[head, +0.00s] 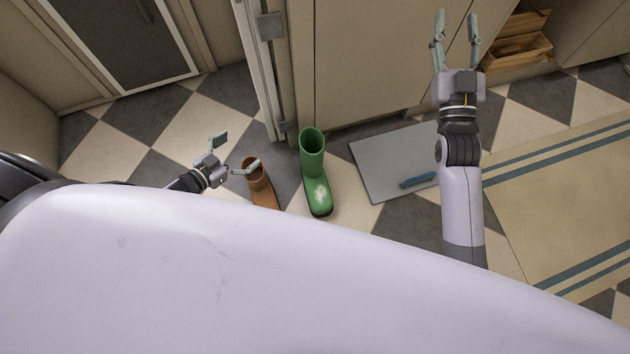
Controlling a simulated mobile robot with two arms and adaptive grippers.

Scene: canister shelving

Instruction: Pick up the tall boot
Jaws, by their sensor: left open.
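A green boot (313,160) stands upright on the checkered floor, its opening up and its toe toward me, with a pale patch on the toe. A brown boot (264,194) stands to its left, its lower part hidden behind my white body. My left gripper (242,149) is open and empty, just left of the brown boot's opening; one finger overlaps the boot's top in the picture, and I cannot tell whether they touch. My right gripper (457,17) is open and empty, in front of the beige cabinet, far from both boots.
A striped rug (560,190) lies further right. The cabinet (365,60) and an open door edge (262,75) stand behind the boots. Wooden boxes (515,52) sit at upper right.

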